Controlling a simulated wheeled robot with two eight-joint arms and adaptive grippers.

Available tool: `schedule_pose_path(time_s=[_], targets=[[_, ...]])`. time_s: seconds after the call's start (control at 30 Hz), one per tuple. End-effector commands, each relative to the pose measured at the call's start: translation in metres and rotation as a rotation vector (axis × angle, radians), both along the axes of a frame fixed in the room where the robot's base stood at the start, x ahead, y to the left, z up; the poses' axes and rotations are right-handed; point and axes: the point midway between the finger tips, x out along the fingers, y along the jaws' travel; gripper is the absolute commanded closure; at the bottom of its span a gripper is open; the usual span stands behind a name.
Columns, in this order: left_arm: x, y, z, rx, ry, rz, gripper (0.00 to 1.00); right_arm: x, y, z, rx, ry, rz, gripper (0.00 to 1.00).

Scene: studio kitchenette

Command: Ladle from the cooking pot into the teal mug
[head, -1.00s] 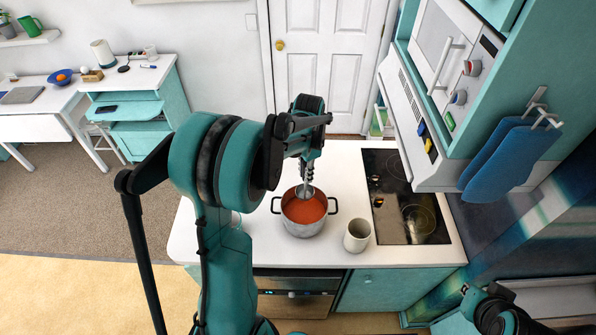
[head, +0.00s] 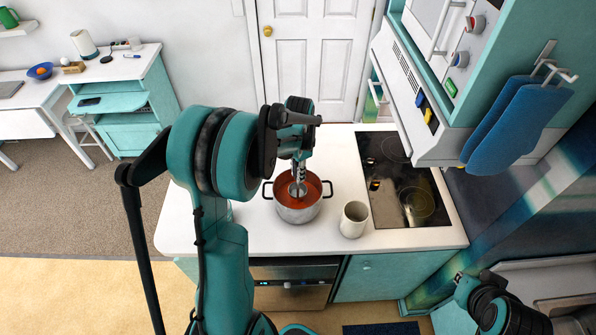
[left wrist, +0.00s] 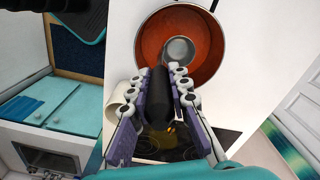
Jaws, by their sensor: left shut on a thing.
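The cooking pot (head: 298,214), silver with two dark handles, stands on the white counter and holds red-orange soup. My left gripper (head: 299,166) is above the pot, shut on the ladle. The ladle's grey bowl (head: 297,189) is at the soup, inside the pot's outline; how deep it sits is unclear. In the left wrist view the ladle's dark handle (left wrist: 158,95) lies between the fingers. My right gripper's fingers are not visible.
A black cooktop (head: 405,185) lies right of the mug. The counter (head: 215,230) is clear left of the pot. A green mug (head: 9,18) sits on a far shelf.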

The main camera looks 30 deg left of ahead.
Motion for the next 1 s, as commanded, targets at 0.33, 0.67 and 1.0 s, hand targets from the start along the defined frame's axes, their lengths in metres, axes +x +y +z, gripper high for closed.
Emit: schedule_pose_path(time_s=[0.33, 0.67, 1.0], targets=[[0.0, 0.0, -0.041, 0.0, 0.0, 0.0, 1.0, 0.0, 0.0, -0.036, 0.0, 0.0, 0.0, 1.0], [0.0, 0.0, -0.059, 0.0, 0.0, 0.0, 1.0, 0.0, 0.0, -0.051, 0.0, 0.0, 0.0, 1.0], [0.0, 0.0, -0.059, 0.0, 0.0, 0.0, 1.0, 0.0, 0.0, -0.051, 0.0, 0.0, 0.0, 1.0]])
